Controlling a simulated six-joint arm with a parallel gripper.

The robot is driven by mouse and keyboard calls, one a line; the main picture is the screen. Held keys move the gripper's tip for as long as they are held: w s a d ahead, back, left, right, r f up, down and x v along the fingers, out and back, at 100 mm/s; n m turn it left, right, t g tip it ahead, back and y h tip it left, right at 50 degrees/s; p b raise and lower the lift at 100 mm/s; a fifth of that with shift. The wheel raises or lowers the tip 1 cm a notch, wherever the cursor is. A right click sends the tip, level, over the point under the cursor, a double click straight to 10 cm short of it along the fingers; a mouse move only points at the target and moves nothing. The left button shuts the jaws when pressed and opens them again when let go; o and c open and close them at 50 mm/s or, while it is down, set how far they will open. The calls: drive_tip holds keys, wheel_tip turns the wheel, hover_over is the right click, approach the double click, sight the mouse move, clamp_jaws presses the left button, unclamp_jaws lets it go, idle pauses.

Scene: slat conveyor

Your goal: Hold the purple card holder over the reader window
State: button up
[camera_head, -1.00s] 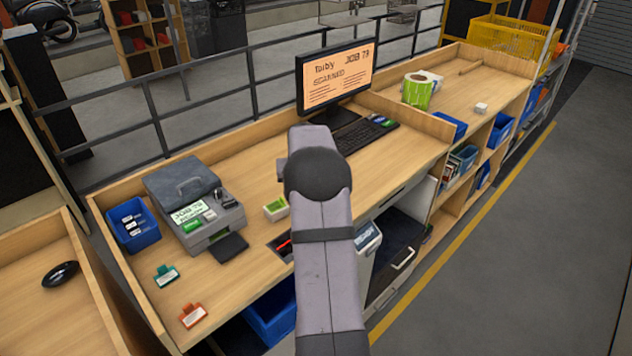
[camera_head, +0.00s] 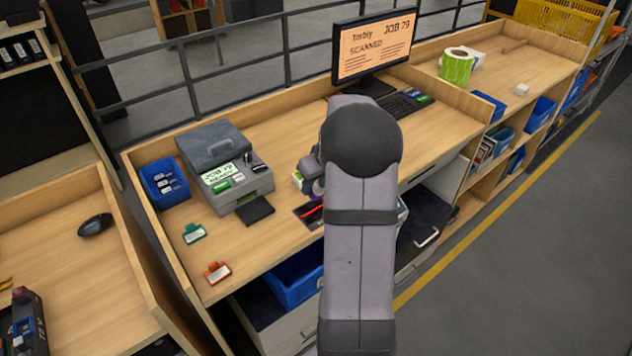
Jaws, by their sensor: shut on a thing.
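My gripper (camera_head: 310,178) shows only in part, past the left side of my arm, which hides most of it. It is shut on the purple card holder (camera_head: 318,187), of which just a small purple patch shows. The reader window (camera_head: 309,213) is a dark panel with a bright red line, set in the bench top. The holder is close to the window's far edge in the picture; its height above it and its tilt cannot be told. The monitor (camera_head: 374,48) reads "JOB 79" and "SCANNED".
A grey printer (camera_head: 225,170) stands left of the reader, its display reading "JOB 79 READY". A teal card holder (camera_head: 194,233) and an orange one (camera_head: 217,272) lie at the front left. A small green-and-white box (camera_head: 298,180) sits right beside my gripper.

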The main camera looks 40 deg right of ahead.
drive_tip(key=shift+f+b, duration=1.85)
drive_tip(key=shift+f, duration=1.3)
drive_tip(key=shift+r, duration=0.1)
drive_tip(key=shift+r+p, duration=1.85)
drive_tip(key=shift+r, duration=1.1)
drive_tip(key=shift+d, duration=0.15)
